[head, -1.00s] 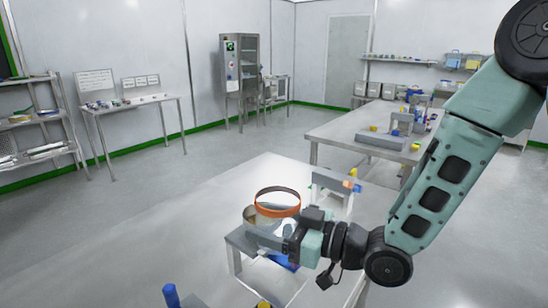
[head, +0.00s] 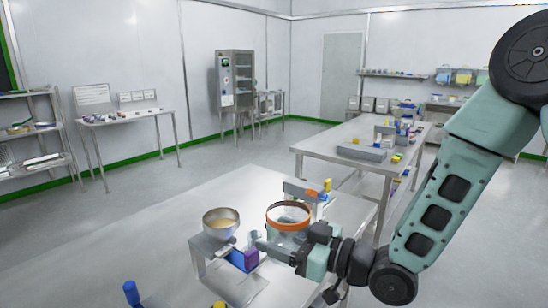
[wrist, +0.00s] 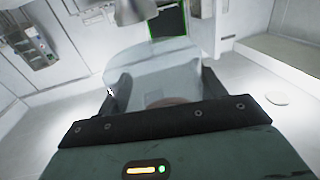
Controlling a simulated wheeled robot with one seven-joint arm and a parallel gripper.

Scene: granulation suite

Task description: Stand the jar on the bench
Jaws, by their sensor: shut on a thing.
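The jar (head: 288,226) is clear with an orange rim. My gripper (head: 279,246) is shut on it and holds it upright or nearly so, mouth up, over the right part of the near bench (head: 150,240). I cannot tell whether its base touches the bench; the gripper hides its lower part. In the wrist view the jar (wrist: 155,68) shows as a pale see-through body between the two dark fingers.
A metal bowl (head: 221,226) with tan contents sits on a grey stand (head: 207,258) just left of the jar. A purple-and-blue block (head: 246,259) is beside the stand. A grey fixture with an orange part (head: 312,194) is behind. The bench's left side is clear.

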